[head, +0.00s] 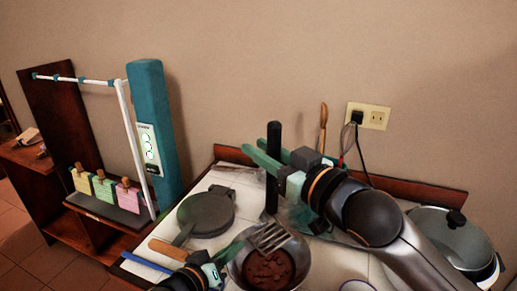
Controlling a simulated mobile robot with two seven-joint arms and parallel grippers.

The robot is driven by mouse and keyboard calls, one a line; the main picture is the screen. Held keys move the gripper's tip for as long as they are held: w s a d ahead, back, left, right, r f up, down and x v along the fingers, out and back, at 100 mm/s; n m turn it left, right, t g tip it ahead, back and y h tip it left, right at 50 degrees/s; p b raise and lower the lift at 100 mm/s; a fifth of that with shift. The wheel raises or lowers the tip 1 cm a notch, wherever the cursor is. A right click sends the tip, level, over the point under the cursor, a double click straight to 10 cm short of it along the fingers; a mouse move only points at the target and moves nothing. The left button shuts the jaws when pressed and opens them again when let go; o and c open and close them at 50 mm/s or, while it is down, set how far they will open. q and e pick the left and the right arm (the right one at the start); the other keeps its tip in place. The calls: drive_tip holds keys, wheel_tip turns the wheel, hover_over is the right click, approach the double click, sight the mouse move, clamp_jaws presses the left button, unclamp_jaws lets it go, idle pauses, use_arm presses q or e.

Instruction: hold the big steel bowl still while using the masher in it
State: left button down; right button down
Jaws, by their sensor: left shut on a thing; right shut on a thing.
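The big steel bowl (293,254) stands on the worktop at the bottom centre, with a brown mass inside. The masher (273,135) has an upright black handle, and its slotted grey head (268,238) is in or just over the bowl. My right gripper (258,150) comes from the right and is shut on the masher's handle, partly hiding it. My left gripper (236,250) is low at the bowl's left side, its green fingers shut on the bowl's rim. The exact contact there is small and partly hidden.
A dark round pan (206,212) lies left of the bowl. A lidded pot (452,240) stands at the right. A black plug and cord hang from the wall socket (375,116). A teal column (150,125) and a shelf (60,130) stand at the left.

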drive_tip(key=shift+f, duration=5)
drive_tip(key=shift+f, duration=0.7)
drive_tip(key=shift+r, duration=1.65)
drive_tip(key=shift+f, duration=0.3)
drive_tip(key=shift+f, duration=1)
drive_tip(key=shift+f, duration=0.15)
drive_tip(key=shift+f, duration=0.2)
